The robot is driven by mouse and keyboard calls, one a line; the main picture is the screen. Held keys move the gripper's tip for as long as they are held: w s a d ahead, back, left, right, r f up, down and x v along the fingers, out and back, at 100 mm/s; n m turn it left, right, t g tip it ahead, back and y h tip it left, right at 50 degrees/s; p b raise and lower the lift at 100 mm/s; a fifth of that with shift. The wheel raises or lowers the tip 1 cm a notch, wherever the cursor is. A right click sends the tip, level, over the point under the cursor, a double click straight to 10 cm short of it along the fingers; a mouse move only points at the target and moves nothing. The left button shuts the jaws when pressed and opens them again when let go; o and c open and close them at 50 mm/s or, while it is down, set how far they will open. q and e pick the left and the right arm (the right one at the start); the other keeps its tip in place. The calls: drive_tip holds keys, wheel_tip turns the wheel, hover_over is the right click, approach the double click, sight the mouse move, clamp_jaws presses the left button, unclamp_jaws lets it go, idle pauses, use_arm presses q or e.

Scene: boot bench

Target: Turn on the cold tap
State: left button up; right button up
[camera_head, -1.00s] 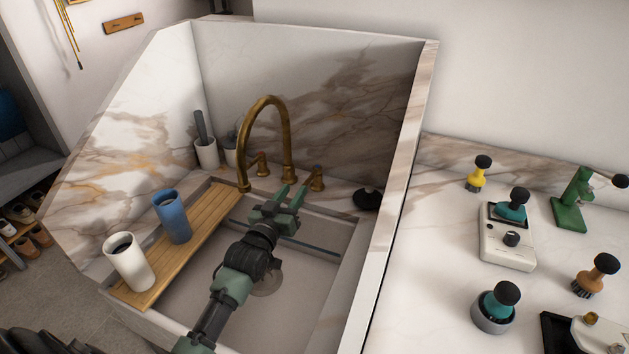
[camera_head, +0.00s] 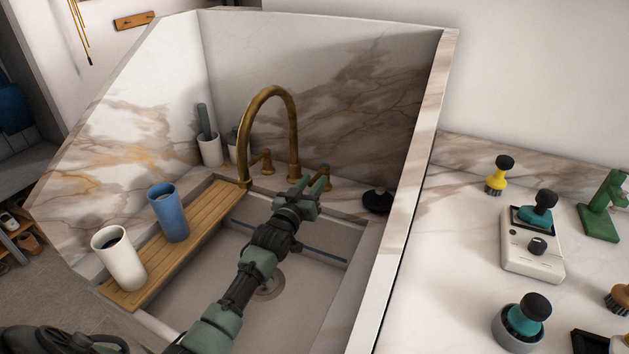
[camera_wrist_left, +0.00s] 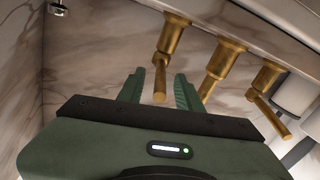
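The brass tap has a tall curved spout (camera_head: 268,92) at the back of the marble sink. One lever handle (camera_head: 262,163) stands left of the spout's base and another handle (camera_head: 325,170) right of it; no hot or cold marking can be read. My left gripper (camera_head: 309,186) is in front of the right handle, partly covering it. In the left wrist view, my left gripper (camera_wrist_left: 160,86) is open, and this handle's lever (camera_wrist_left: 161,75) appears between its two green fingers. Gaps show on both sides of the lever. My right gripper is not in view.
A wooden board (camera_head: 205,212) across the sink's left side bears a blue cup (camera_head: 168,214) and a white cup (camera_head: 119,260). A dark object (camera_head: 377,201) lies at the sink's back right. Several brushes stand on the counter (camera_head: 450,250) beyond the sink's right wall (camera_head: 412,190).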

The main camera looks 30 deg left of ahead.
use_arm(q)
drive_tip(key=shift+w+a+r, duration=0.1)
drive_tip(key=shift+w, duration=0.5)
clamp_jaws()
idle(1.1)
